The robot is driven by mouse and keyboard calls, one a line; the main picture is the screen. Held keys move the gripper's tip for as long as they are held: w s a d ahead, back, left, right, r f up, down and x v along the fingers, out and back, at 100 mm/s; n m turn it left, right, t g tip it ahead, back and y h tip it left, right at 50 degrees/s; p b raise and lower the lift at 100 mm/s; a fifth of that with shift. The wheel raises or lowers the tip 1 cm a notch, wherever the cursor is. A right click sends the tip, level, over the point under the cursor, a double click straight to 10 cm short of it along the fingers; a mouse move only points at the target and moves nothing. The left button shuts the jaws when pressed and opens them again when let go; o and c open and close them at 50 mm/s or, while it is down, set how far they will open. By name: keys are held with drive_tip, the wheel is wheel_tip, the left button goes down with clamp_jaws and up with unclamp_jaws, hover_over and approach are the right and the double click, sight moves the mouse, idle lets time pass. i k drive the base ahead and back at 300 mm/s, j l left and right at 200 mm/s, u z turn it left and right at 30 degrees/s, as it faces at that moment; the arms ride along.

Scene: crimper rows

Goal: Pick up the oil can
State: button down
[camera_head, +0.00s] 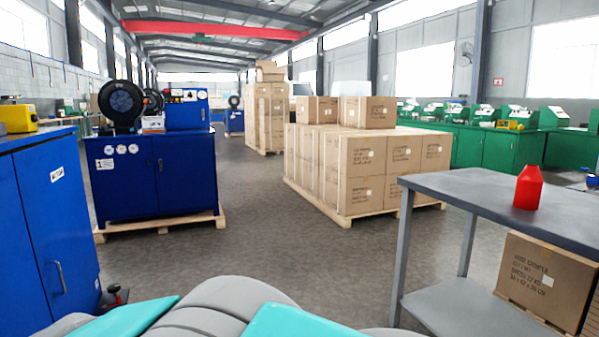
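A red can with a tapered top (528,187) stands upright on the grey metal table (470,195) at the right. It is the only thing in view that looks like the oil can, and no spout can be made out. It stands alone on the tabletop, near the far right part that shows. My gripper is not in view. Grey and teal parts of my own arm fill the bottom middle, well to the left of the can and apart from it.
A cardboard box (548,280) sits on the table's lower shelf. Blue cabinets (45,220) stand at the left, and another on a pallet (150,180) behind. Stacked cartons on a pallet (385,160) stand mid-room. Grey floor (265,220) is open between them.

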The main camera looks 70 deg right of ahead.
sight(530, 182)
drive_tip(key=z, duration=3.85)
drive_tip(key=i+l+u, duration=0.3)
drive_tip(key=l, duration=0.3)
drive_tip(key=i+l+u, duration=0.15)
drive_tip(key=i+l, duration=0.15)
